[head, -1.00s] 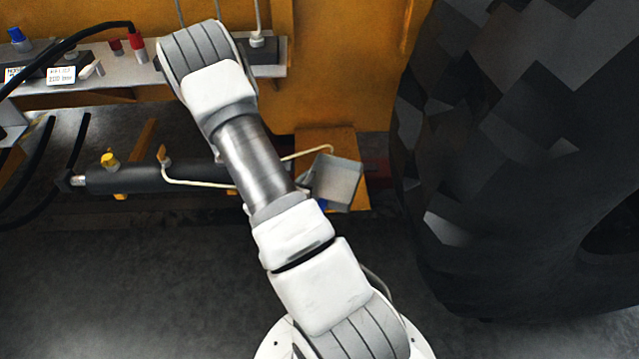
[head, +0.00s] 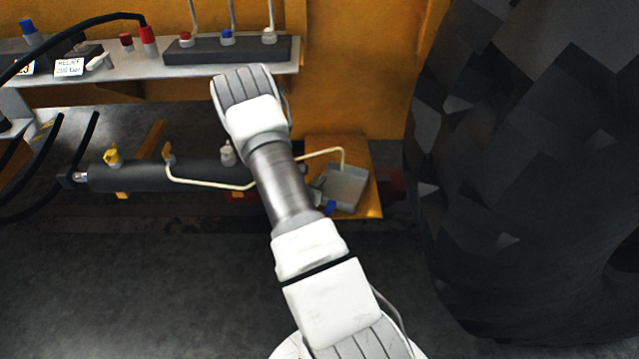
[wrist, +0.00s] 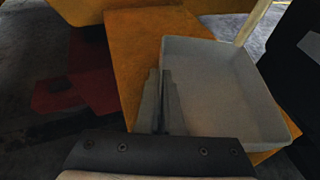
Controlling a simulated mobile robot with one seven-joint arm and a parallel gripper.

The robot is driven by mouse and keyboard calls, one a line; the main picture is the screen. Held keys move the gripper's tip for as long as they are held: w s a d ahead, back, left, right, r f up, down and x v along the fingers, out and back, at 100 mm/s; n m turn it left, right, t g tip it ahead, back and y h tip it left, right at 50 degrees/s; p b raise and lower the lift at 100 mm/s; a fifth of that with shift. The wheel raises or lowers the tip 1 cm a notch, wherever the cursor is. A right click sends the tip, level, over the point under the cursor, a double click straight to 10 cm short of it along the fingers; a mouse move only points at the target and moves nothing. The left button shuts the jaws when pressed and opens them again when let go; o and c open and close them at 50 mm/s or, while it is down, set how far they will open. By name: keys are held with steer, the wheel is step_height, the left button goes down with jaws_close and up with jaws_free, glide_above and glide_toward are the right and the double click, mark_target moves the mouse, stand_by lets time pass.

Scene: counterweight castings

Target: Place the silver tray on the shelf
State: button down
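The silver tray (head: 346,187), a shallow open box, is at the orange plate (head: 368,209) low in the middle of the head view. In the wrist view the empty tray (wrist: 225,85) fills the right half, over the orange plate (wrist: 140,50). I cannot tell whether it rests on the plate. My gripper (wrist: 162,100) is at the tray's left wall, its narrow fingers close together and apparently shut on that wall. A grey shelf (head: 120,92) runs along the back left, higher than the tray.
The shelf carries a dark block (head: 225,52) with coloured caps, a RELIEF label (head: 69,67) and hoses. A black cylinder (head: 135,176) with a pale pipe lies left of the tray. A large dark tyre (head: 520,170) stands close on the right. Floor in front is clear.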

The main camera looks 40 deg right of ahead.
steer(key=c, duration=1.5)
jaws_free()
steer(key=o, duration=0.4)
steer(key=shift+o, duration=0.2)
